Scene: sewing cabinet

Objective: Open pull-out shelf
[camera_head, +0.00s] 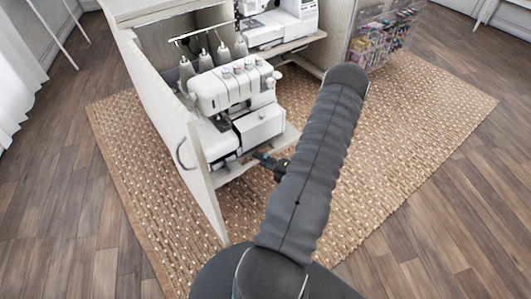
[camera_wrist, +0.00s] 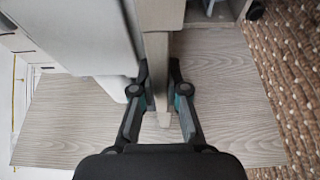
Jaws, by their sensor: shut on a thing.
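The pull-out shelf (camera_head: 228,174) is a pale wood board low in the open cabinet, with a white sewing machine (camera_head: 235,95) on it. My gripper (camera_head: 262,160) is at the shelf's right side near its front, partly hidden by my arm. In the wrist view the shelf (camera_wrist: 156,50) shows edge-on as a narrow beige strip. My gripper (camera_wrist: 160,98) is shut on it, one finger on each side. The exact contact at the fingertips is hard to see.
The open cabinet door (camera_head: 205,185) with a curved handle stands left of the shelf; its wood-grain face (camera_wrist: 235,85) fills the wrist view's background. A second machine (camera_head: 265,28) sits higher up. A rack of thread (camera_head: 380,38) is at right. A woven rug (camera_head: 400,130) covers the floor.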

